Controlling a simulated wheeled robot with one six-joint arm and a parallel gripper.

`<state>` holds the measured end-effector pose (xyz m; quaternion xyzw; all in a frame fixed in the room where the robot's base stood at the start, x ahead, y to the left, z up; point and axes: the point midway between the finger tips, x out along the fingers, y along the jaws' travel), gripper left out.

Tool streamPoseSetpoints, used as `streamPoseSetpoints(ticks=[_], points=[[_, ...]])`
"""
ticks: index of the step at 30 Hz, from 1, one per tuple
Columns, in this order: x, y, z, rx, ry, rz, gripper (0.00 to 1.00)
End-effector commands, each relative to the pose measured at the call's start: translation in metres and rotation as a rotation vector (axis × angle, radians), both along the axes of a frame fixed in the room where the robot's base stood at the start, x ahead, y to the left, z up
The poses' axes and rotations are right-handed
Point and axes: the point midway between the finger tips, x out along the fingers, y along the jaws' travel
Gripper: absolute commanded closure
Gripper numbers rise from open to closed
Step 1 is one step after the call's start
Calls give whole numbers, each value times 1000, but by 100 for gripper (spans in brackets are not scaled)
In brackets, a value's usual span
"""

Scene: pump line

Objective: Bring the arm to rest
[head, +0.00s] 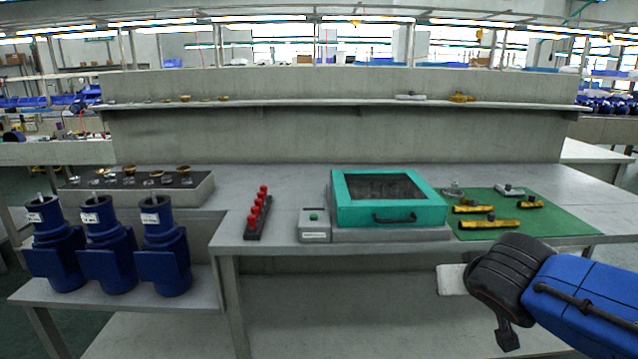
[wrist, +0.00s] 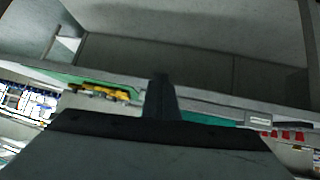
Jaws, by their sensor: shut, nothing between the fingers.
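My arm, blue with a black wrist, reaches in from the lower right of the head view. My gripper (wrist: 160,98) shows in the wrist view as a dark narrow pair of fingers, closed together with nothing held. In the head view the wrist end is in front of the bench's front edge, below the green mat (head: 560,222), and the fingers cannot be made out clearly. The gripper appears apart from the bench and its objects.
The grey bench (head: 275,180) holds a teal-lidded box (head: 430,214), a small button box (head: 314,226), red-knobbed pieces (head: 258,212) and yellow parts (head: 489,223) on the mat. Blue motors (head: 165,245) stand on a lower left table. A shelf (head: 320,104) runs behind.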

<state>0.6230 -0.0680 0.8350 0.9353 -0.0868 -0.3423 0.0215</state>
Motion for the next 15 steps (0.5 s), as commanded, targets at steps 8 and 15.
streamPoseSetpoints(ticks=[8,15], points=[[-85,-26,-52,40,306,-4,100],[-127,-7,-71,116,437,98,100]])
